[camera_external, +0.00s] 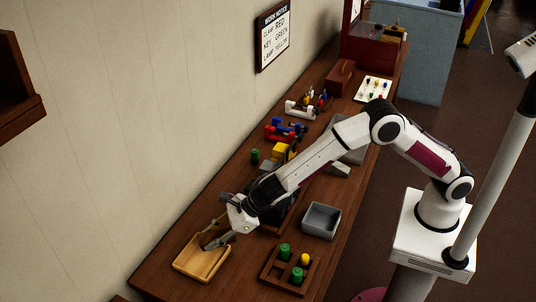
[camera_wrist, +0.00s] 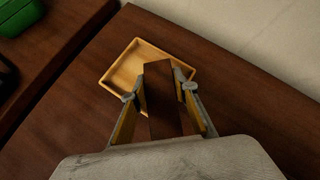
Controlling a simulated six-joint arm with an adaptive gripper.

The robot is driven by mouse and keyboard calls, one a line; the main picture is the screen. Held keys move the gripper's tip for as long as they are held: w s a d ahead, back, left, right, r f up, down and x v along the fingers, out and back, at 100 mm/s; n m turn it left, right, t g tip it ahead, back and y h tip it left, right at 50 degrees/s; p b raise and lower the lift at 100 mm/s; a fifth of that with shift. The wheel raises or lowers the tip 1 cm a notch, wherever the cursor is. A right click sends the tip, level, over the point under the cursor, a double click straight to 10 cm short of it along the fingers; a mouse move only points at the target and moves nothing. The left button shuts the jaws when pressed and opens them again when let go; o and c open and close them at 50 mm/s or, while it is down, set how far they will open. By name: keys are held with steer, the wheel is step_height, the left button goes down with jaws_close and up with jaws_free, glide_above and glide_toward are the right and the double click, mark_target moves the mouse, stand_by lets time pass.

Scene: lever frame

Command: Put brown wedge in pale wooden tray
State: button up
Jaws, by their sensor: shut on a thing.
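The pale wooden tray (camera_external: 203,262) lies at the near left end of the brown bench. It also shows in the wrist view (camera_wrist: 122,72), beyond the fingertips. My gripper (camera_external: 212,236) is at the tray's far side in the external view, pointing toward it. In the wrist view my gripper (camera_wrist: 158,92) is shut on the brown wedge (camera_wrist: 161,90), a dark brown block between the two fingers. The wedge's far end overlaps the tray in that view. I cannot tell whether the wedge touches the tray. In the external view the wedge is hard to make out.
A brown compartment box (camera_external: 268,277) with green and yellow pieces stands right of the tray. A grey bin (camera_external: 321,220) is behind it. A green cylinder (camera_external: 255,155) and several coloured parts line the bench toward the back. The wall (camera_external: 110,130) runs along the left.

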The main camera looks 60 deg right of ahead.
mark_target(212, 235)
steer(key=shift+r, duration=2.3)
steer(key=s, duration=1.9)
steer(key=shift+s+a, duration=0.2)
steer(key=shift+s, duration=0.15)
steer(key=shift+w+d+f, duration=0.1)
steer(key=shift+f, duration=0.15)
